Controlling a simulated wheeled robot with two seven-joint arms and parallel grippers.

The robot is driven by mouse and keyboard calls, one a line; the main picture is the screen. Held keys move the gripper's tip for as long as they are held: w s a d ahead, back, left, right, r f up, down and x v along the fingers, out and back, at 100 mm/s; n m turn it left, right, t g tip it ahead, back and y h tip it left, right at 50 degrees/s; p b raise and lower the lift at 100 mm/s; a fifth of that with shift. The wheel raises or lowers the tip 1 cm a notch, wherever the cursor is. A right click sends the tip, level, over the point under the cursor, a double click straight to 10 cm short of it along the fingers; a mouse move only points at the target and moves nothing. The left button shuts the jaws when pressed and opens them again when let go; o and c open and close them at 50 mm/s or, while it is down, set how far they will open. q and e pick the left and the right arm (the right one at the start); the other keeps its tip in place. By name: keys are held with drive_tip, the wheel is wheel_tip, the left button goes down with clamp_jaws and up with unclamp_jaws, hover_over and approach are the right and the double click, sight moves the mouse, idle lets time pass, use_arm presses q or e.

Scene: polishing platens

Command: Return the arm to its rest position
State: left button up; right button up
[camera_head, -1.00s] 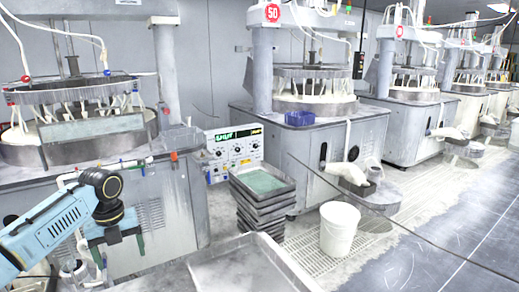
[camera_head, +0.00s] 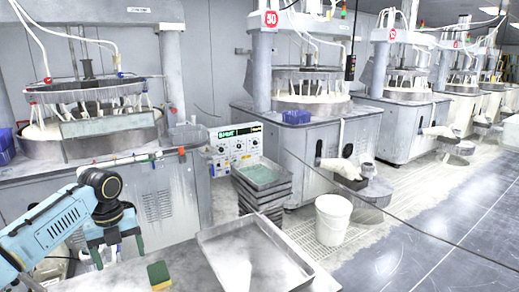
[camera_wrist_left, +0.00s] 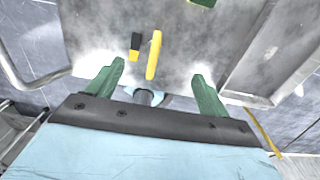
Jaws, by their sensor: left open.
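My left arm comes in from the left in the head view, bent at a dark joint. Its gripper (camera_head: 119,250) points down, with green fingers apart, near the left end of a grey work surface. The gripper also shows in the left wrist view (camera_wrist_left: 158,70), with its two green fingers wide apart and nothing between them touching either one. A yellow handle-like thing (camera_wrist_left: 154,55) and a small black and yellow thing (camera_wrist_left: 135,43) lie on the surface beyond the fingers. My right gripper is not in view.
A green and yellow sponge (camera_head: 159,276) lies on the surface right of the gripper. A shallow metal tray (camera_head: 262,258) is farther right. Stacked trays (camera_head: 262,176), a white bucket (camera_head: 332,220) and polishing machines (camera_head: 80,130) stand beyond. The floor at right is open.

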use_arm(q)
drive_tip(key=s+d+f+n+t+h, duration=0.1)
drive_tip(key=s+d+f+n+h, duration=0.1)
drive_tip(key=s+d+f+n, duration=1.15)
drive_tip(key=s+n+t+y, duration=0.2)
drive_tip(key=s+n+t, duration=0.1)
drive_tip(key=s+n, duration=1.4)
drive_tip(key=s+a+f+m+g+b, duration=0.1)
drive_tip(key=s+f+m+b, duration=0.15)
drive_tip(key=f, duration=1.25)
drive_tip(key=s+f+m+g+b, duration=0.1)
drive_tip(key=s+f+b, duration=0.2)
drive_tip(key=f, duration=1.1)
drive_tip(key=s+a+f+b, duration=0.1)
drive_tip(key=s+f+b, duration=0.1)
drive_tip(key=s+f, duration=0.6)
drive_tip(key=s+a+f+g+b, duration=0.1)
drive_tip(key=s+a+f+b, duration=0.1)
drive_tip(key=s+f, duration=0.6)
wheel_tip(320, 180, down, 5)
drive_tip(key=shift+s+r, duration=0.15)
drive_tip(key=shift+r, duration=0.05)
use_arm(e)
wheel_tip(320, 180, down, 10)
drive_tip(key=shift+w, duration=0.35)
